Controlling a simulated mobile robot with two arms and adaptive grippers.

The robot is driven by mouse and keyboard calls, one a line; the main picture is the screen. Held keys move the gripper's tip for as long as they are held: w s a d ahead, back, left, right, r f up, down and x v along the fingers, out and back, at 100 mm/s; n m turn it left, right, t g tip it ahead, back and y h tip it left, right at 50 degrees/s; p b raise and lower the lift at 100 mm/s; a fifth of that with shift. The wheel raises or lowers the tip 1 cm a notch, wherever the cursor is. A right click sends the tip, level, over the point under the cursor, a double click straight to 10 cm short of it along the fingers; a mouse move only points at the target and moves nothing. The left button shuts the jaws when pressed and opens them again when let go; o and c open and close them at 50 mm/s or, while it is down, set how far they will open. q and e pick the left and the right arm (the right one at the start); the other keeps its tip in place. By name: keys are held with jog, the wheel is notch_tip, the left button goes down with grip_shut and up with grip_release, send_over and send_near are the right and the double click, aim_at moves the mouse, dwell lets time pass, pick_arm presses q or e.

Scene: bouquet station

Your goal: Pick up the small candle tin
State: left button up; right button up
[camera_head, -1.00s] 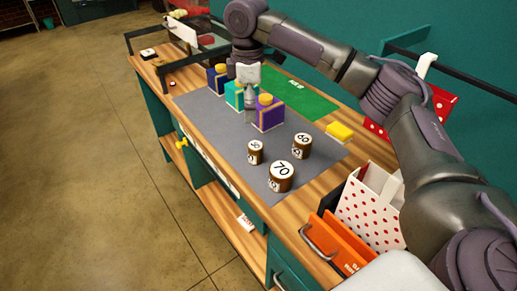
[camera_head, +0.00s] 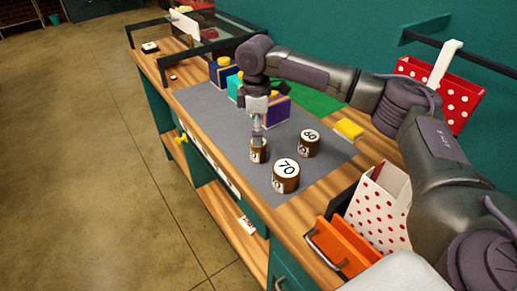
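The small candle tin (camera_head: 258,154) stands upright on the grey mat (camera_head: 217,124), the smallest of three brown tins with white lids. My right gripper (camera_head: 257,139) points down directly over it, and its fingertips hide most of the lid. I cannot tell whether the fingers touch the tin or how far apart they are. The large tin marked 70 (camera_head: 286,177) stands in front and to the right. The medium tin marked 60 (camera_head: 309,143) stands to the right. My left gripper is not in view.
Boxes in navy (camera_head: 222,71), teal (camera_head: 234,88) and purple (camera_head: 277,111) stand behind my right gripper, partly hidden. A yellow block (camera_head: 349,129) lies at the mat's right edge. A white dotted bag (camera_head: 379,204) and orange folders (camera_head: 345,245) stand at the near right.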

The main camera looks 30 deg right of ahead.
aim_at(258, 150)
jog(key=f, duration=0.2)
jog(key=f+p, duration=0.1)
jog(key=f, duration=0.2)
jog(key=shift+d+f, duration=0.3)
jog(key=shift+c, duration=0.3)
jog(key=shift+r, duration=0.1)
jog(key=c, duration=1.2)
jog(key=shift+c, duration=0.2)
